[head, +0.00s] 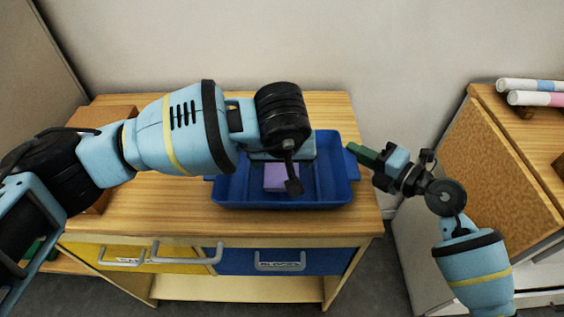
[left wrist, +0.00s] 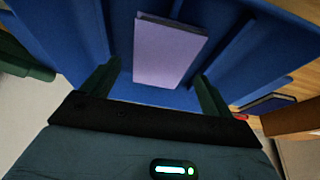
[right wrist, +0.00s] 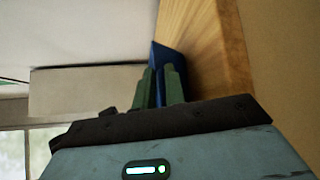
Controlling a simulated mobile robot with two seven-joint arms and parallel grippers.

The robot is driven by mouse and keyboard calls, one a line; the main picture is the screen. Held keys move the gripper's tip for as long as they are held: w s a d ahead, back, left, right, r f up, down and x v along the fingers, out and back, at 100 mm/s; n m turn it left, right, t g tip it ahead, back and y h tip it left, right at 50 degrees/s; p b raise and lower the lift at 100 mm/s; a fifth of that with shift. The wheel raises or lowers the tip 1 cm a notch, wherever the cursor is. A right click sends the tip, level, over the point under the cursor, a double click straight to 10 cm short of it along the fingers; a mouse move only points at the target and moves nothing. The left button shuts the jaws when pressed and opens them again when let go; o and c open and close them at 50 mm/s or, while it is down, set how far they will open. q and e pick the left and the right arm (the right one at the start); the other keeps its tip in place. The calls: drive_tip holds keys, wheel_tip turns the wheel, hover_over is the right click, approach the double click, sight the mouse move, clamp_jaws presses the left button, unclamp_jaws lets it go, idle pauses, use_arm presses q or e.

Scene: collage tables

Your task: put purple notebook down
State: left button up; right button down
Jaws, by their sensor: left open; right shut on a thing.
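The purple notebook (head: 282,177) lies flat on the floor of the blue tray (head: 232,190), partly hidden by my left gripper in the head view. It also shows whole in the left wrist view (left wrist: 170,52). My left gripper (left wrist: 157,72) is open over the tray, its two green fingers on either side of the notebook with gaps between. My right gripper (head: 364,156) is at the tray's right end, shut on the tray's handle (right wrist: 156,72), a blue edge between its fingers in the right wrist view.
The tray stands on a wooden cabinet (head: 150,212) with yellow and blue drawers (head: 290,261). A brown box (head: 106,113) is at the back left, partly behind my left arm. A second wooden unit (head: 500,165) holding rolls (head: 535,98) stands at right, across a gap.

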use_arm(q)
drive_tip(key=v, duration=1.1)
drive_tip(key=shift+r, duration=0.2)
use_arm(e)
drive_tip(key=c, duration=1.4)
unclamp_jaws()
use_arm(q)
drive_tip(key=shift+f, duration=0.3)
use_arm(e)
drive_tip(key=v, duration=0.8)
drive_tip(key=shift+a, duration=0.1)
